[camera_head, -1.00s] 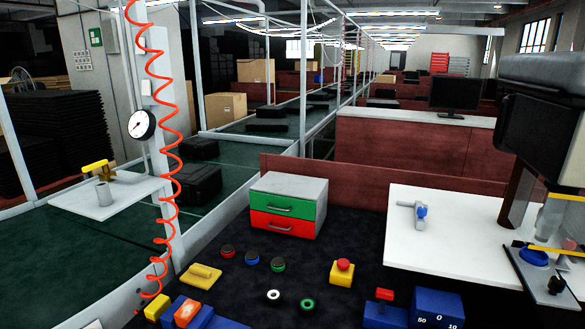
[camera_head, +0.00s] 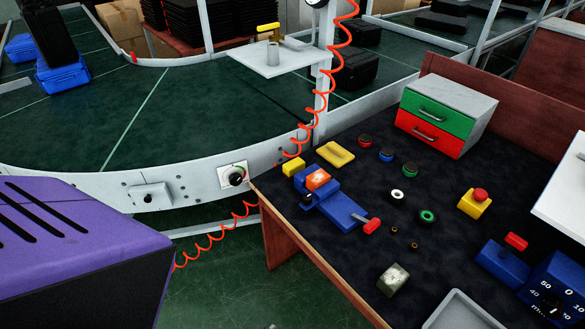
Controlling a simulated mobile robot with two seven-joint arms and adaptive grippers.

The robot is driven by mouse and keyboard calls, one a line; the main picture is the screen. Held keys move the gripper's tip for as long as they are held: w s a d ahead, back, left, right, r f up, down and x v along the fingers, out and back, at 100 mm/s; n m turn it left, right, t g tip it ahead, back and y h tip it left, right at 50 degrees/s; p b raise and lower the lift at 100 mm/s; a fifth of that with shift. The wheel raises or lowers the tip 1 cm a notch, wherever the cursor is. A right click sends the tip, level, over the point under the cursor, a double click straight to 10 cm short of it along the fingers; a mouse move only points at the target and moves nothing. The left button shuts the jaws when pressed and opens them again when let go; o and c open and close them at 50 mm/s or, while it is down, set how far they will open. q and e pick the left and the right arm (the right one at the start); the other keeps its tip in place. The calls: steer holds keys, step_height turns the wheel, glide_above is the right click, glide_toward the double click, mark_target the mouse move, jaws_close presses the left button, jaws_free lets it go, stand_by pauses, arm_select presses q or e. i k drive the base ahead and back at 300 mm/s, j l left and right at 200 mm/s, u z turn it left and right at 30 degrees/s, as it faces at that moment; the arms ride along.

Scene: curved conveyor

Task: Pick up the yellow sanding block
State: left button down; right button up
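The yellow sanding block (camera_head: 335,154) appears to be the flat yellow piece with a raised grip. It lies on the dark workbench top (camera_head: 330,235), near its far left edge. A smaller yellow block (camera_head: 293,167) sits just left of it, at the end of a blue vise (camera_head: 340,208) with an orange piece on it and a red handle. Neither of my grippers shows in the head view, so their state cannot be seen.
A green-and-red drawer box (camera_head: 440,115) stands at the back of the bench. Several round knobs, a yellow box with a red button (camera_head: 474,203) and a grey tray (camera_head: 462,312) are right of the vise. A red coiled hose (camera_head: 300,146) hangs beside the curved conveyor (camera_head: 190,110).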

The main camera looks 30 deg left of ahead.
mark_target(294, 166)
steer(key=i+j+z, duration=0.1)
steer(key=j+z, duration=0.15)
steer(key=j, duration=0.4)
steer(key=j+z, duration=0.3)
steer(key=j, duration=0.35)
